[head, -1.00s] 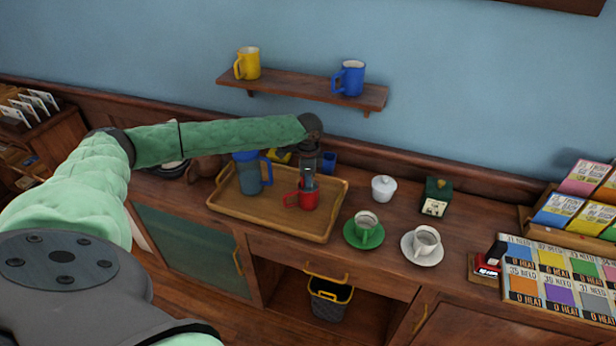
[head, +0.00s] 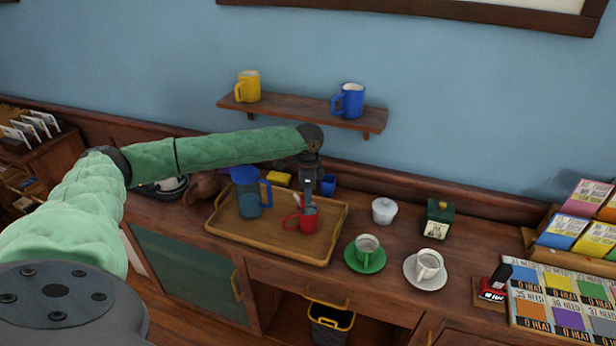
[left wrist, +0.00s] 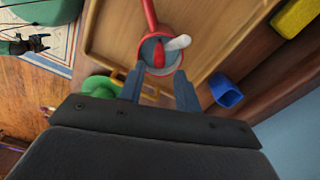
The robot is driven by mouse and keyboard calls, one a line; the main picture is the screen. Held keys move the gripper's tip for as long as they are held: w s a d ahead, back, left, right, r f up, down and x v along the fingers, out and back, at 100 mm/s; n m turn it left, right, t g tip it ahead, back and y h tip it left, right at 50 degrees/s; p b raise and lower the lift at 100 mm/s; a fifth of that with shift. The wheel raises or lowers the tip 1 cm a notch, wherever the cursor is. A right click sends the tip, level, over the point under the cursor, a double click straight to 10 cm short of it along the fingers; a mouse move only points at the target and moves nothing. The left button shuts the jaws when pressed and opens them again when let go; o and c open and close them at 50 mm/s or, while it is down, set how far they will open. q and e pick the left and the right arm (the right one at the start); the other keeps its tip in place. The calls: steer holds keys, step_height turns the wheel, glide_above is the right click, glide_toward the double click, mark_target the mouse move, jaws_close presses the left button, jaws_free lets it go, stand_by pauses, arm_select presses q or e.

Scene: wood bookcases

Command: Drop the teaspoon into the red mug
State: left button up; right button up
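The red mug (head: 308,224) stands upright on the wooden tray (head: 318,257). In the left wrist view the mug (left wrist: 151,14) is below my fingers. A pale, slim piece, apparently the teaspoon (left wrist: 179,43), leans in the mug and sticks out past its rim. It also shows as a light tip, the teaspoon (head: 297,200), at the mug's left side in the head view. My left gripper (head: 308,188) is just above the mug, its fingers (left wrist: 158,92) apart with nothing between them.
A blue pitcher (head: 248,198) stands on the tray left of the mug. A wall shelf (head: 300,112) with two mugs is above and behind.

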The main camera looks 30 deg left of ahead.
arm_select(q)
step_height(320, 180, up, 9)
steer(key=b, duration=0.3)
arm_select(e)
steer(key=w+a+r, duration=0.2)
steer(key=w+r, duration=0.1)
steer(key=r, duration=0.3)
steer(key=shift+a+r+g, duration=0.15)
steer(key=shift+a+g, duration=0.15)
